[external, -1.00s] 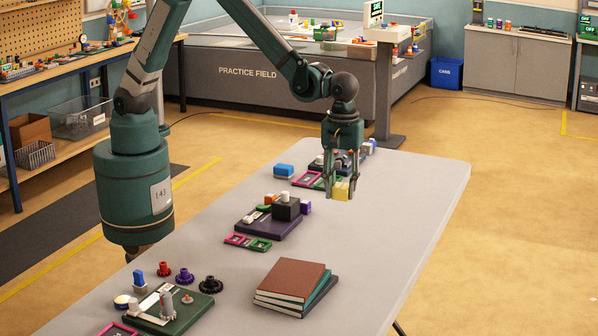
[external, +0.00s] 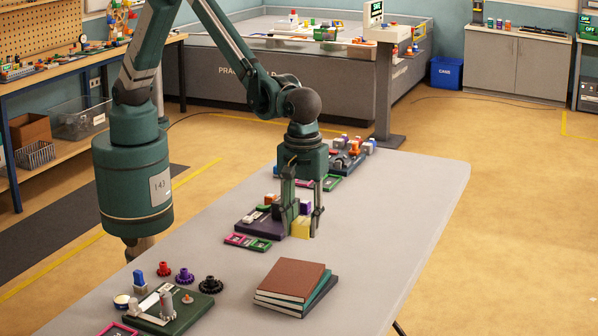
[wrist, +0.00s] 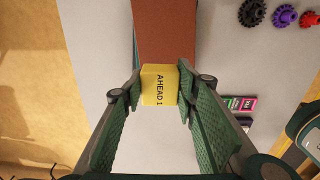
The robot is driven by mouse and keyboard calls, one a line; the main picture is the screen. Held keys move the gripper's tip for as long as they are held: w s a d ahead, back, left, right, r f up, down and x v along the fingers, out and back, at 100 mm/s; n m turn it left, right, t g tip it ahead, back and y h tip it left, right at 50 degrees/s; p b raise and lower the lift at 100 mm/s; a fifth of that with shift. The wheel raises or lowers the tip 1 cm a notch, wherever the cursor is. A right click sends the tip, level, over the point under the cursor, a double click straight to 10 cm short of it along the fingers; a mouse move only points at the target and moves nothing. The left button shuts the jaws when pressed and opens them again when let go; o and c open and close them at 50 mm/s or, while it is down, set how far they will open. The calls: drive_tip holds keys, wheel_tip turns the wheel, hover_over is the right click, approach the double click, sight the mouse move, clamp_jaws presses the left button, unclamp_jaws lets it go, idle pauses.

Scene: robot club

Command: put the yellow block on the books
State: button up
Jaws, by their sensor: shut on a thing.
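The yellow block (external: 301,228) is between the fingers of my gripper (external: 303,232), which is shut on it. In the wrist view the block (wrist: 159,85) shows the print "AHEAD 1", with a green finger pad of my gripper (wrist: 158,92) on each side. The stack of books (external: 291,285) lies on the table in front of my gripper, with a brown cover on top. In the wrist view the brown book (wrist: 166,32) shows just beyond the block. The block is apart from the books in the external view; its exact height above the table is hard to tell.
A dark purple board (external: 262,227) with small parts stands beside my gripper, with pink and green frames (external: 248,241) nearby. A green board (external: 176,308) and several gears lie left of the books. The grey table (external: 400,215) is clear on the right.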

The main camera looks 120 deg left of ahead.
drive_tip(key=d, duration=0.3)
drive_tip(key=shift+s+d+r, duration=0.1)
drive_tip(key=shift+s, duration=0.15)
hover_over(296, 275)
drive_tip(key=shift+d+f, duration=0.1)
drive_tip(key=shift+f, duration=3.05)
drive_tip(key=shift+f, duration=0.1)
drive_tip(key=shift+f, duration=1.75)
drive_tip(key=shift+f, duration=0.15)
drive_tip(key=o, duration=0.9)
